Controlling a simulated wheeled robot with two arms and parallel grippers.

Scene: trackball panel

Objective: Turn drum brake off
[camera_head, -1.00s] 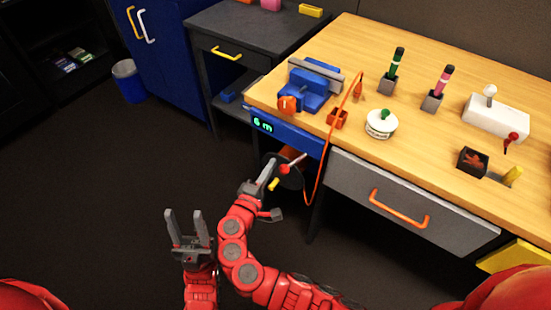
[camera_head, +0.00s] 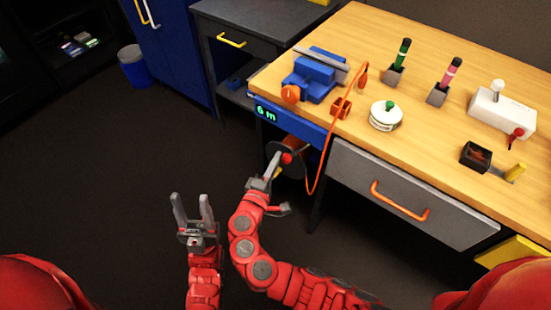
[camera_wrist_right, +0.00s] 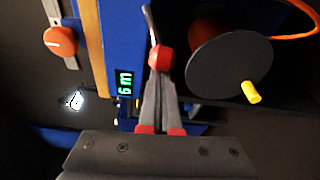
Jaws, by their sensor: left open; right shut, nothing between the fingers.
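The cable drum (camera_head: 298,170) hangs under the left end of the workbench. It also shows in the right wrist view (camera_wrist_right: 225,70) as a dark disc with a yellow crank handle (camera_wrist_right: 251,92). A thin lever with a red knob (camera_wrist_right: 160,58) stands beside the disc; I take it as the drum brake. The knob also shows in the head view (camera_head: 287,157). My right gripper (camera_wrist_right: 160,80) is shut and empty, its fingertips at the knob; whether they touch it I cannot tell. My left gripper (camera_head: 192,205) is open and empty, low over the floor at left.
A green "6 m" display (camera_head: 266,113) is on the blue panel beside the drum. An orange cable (camera_head: 318,168) loops down from the bench. A grey drawer (camera_head: 405,195) lies to the right. A blue vise (camera_head: 312,80) stands on top. Open floor lies to the left.

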